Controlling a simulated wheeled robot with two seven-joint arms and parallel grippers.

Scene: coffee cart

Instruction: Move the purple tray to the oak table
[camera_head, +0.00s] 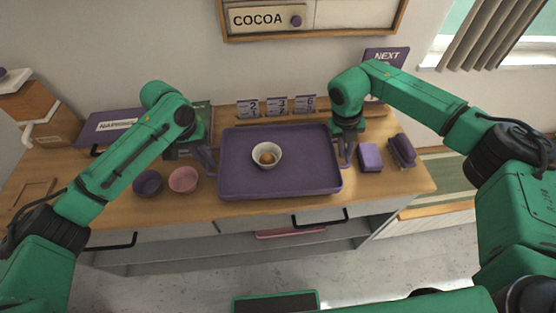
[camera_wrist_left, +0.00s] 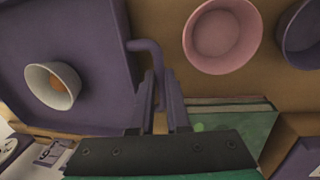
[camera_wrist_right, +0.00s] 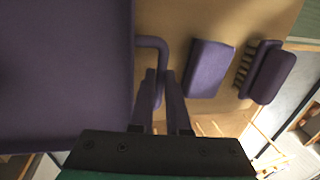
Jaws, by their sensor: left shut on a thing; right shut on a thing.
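The purple tray (camera_head: 280,180) sits on or just above the wooden counter, level, with a white bowl (camera_head: 267,156) holding a small orange-brown thing on it. My left gripper (camera_head: 206,163) is shut on the tray's left handle; in the left wrist view the fingers (camera_wrist_left: 160,105) close around the purple handle (camera_wrist_left: 146,46) beside the tray (camera_wrist_left: 90,60). My right gripper (camera_head: 345,156) is shut on the right handle; in the right wrist view the fingers (camera_wrist_right: 160,103) close around that handle (camera_wrist_right: 153,42). I cannot pick out an oak table for certain.
A dark purple bowl (camera_head: 147,182) and a pink bowl (camera_head: 183,180) stand left of the tray. A purple block (camera_head: 370,157) and a purple brush-like thing (camera_head: 401,151) lie right of it. Number cards (camera_head: 277,105) stand behind. Floor (camera_head: 180,285) shows in front of the counter.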

